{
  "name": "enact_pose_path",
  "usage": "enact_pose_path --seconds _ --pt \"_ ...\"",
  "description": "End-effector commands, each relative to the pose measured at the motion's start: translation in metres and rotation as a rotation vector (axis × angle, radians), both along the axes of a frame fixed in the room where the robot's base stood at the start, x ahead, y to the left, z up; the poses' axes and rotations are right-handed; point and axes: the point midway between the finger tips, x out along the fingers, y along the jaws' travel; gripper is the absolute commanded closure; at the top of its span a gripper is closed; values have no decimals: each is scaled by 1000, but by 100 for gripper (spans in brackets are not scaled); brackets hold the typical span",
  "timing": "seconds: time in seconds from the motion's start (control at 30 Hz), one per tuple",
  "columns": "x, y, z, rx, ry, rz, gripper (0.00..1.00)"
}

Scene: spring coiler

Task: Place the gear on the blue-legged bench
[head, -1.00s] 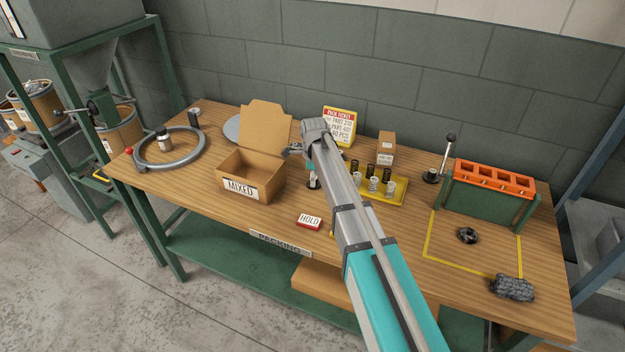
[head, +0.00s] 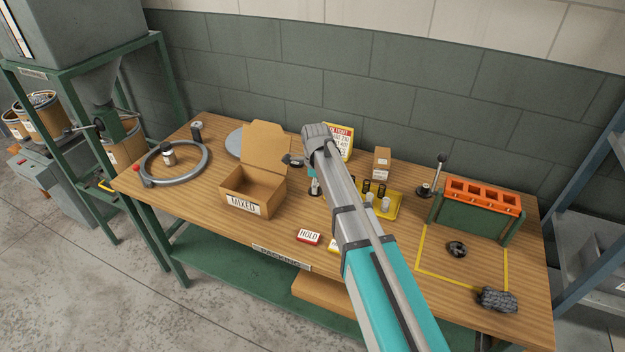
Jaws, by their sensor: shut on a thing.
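My gripper (head: 314,187) is at the end of my grey and teal arm, low over the middle of the wooden bench (head: 210,215). The arm hides most of it. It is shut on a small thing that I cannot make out. A dark ring-shaped part (head: 456,249) with a centre hole lies inside a yellow-outlined square at the bench's right; I cannot tell whether it is the gear. The wooden bench has green legs. A blue-grey frame (head: 590,205) stands at the right edge; I cannot tell whether it belongs to a bench.
An open MIXED box (head: 242,206) stands left of my gripper; a HOLD block (head: 308,236) lies in front. A yellow tray (head: 391,211) with small cylinders, an orange-topped rack (head: 483,194) and a dark grey bundle (head: 497,299) are right. A grey ring (head: 178,179) lies far left.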

Motion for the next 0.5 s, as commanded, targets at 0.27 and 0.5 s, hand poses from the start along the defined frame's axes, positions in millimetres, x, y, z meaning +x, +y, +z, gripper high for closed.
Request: enact_pose_path --seconds 0.27,0.5 --pt "-54 -15 32 0 0 0 100" --pt "-82 -24 44 0 0 0 100"
